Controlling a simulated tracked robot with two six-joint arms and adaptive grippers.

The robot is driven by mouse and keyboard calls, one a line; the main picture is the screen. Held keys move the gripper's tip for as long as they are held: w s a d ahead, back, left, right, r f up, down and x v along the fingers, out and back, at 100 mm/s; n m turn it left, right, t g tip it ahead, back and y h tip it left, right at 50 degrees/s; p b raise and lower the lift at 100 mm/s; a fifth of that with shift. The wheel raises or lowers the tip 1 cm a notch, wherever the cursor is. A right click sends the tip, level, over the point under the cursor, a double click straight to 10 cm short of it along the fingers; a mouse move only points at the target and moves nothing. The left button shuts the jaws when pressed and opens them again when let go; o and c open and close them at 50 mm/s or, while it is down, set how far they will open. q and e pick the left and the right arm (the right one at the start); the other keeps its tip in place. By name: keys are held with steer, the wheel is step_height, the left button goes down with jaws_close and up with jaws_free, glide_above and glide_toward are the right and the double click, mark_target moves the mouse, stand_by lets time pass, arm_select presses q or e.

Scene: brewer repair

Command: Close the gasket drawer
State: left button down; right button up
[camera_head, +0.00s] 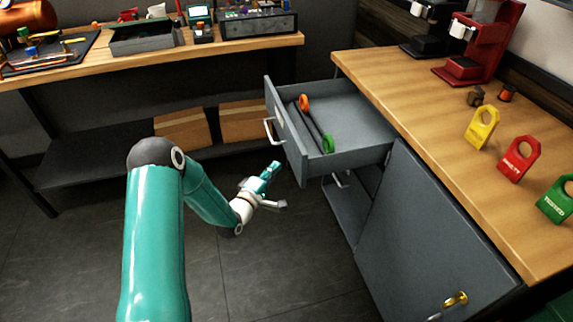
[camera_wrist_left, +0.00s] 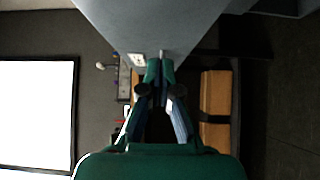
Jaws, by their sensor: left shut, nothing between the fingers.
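The gasket drawer (camera_head: 350,158) is a grey drawer pulled well out of the cabinet below the wooden counter. Its front panel (camera_head: 285,130) faces left and carries a light bar handle (camera_head: 268,131). My left gripper (camera_head: 275,180) is just left of and below the drawer front, apparently apart from the handle in the head view. In the left wrist view, its fingers (camera_wrist_left: 160,70) are together and empty, with a grey panel (camera_wrist_left: 150,25) close ahead. My right gripper is not in view.
The cabinet door (camera_head: 425,235) below has a gold lock or key (camera_head: 455,299). The counter (camera_head: 440,100) holds a red brewer (camera_head: 485,40) and yellow, red and green tags (camera_head: 518,158). A workbench (camera_head: 90,72) with a lower shelf and cardboard boxes (camera_head: 183,128) stands behind. Floor left of the cabinet is clear.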

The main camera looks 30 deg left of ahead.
mark_target(293, 158)
arm_select(q)
steer(key=w+d, duration=0.2)
steer(key=w, duration=0.1)
steer(key=shift+d+p, duration=0.25)
steer(key=shift+p, duration=0.1)
steer(key=shift+w+d, duration=0.1)
steer(key=shift+w, duration=0.05)
